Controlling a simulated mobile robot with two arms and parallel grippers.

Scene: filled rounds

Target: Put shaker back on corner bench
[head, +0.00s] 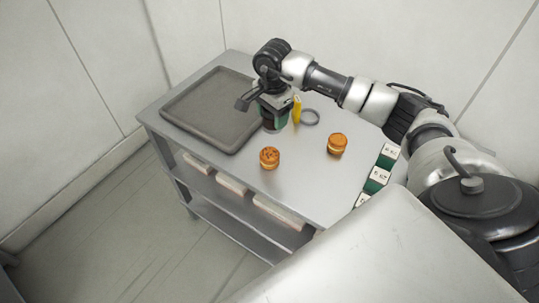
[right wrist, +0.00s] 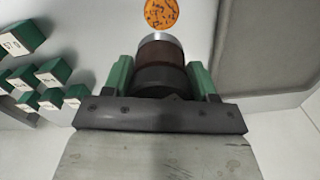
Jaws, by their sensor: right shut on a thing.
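The shaker, a dark brown cylinder with a silver rim (right wrist: 160,62), sits between the green finger pads of my right gripper (right wrist: 161,84), which is shut on it. In the head view my right gripper (head: 274,112) is over the corner bench (head: 300,192), just right of the tray, and mostly hides the shaker. The shaker is at or close above the bench top; I cannot tell if it touches. My left gripper is not in view.
A grey tray (head: 190,112) lies on the bench's left. Two orange filled rounds (head: 269,158) (head: 337,143) stand at front and right. A yellow item (head: 297,109) and a ring (head: 310,118) lie beside the gripper. Green labelled boxes (head: 377,178) line the right edge. Walls close the back.

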